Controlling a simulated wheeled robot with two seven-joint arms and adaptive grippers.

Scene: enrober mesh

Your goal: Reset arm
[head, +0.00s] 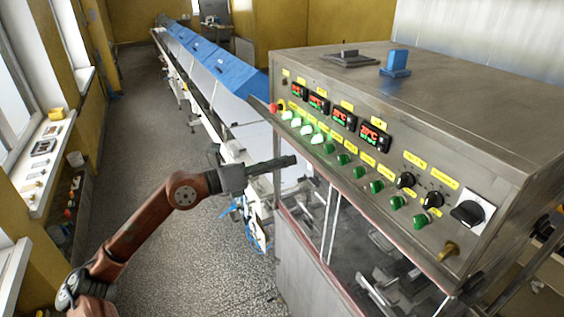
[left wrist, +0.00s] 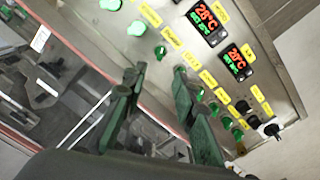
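My left arm comes in from the left in the head view. Its gripper (head: 284,163) is in the air in front of the machine's control panel (head: 440,205), a little below and left of the row of green buttons (head: 343,159). In the left wrist view the two dark fingers of my left gripper (left wrist: 157,78) stand apart with nothing between them, so it is open. Green buttons (left wrist: 161,51) and red-green temperature displays (left wrist: 208,20) show beyond the fingertips. Whether a fingertip touches the panel is not clear. My right gripper is not in view.
The steel machine (head: 455,90) fills the right side, with a blue block (head: 396,63) on top and black knobs (head: 468,213) on its panel. A conveyor with blue covers (head: 215,65) runs back. A windowsill (head: 45,155) is at the left; the speckled floor (head: 140,150) between is clear.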

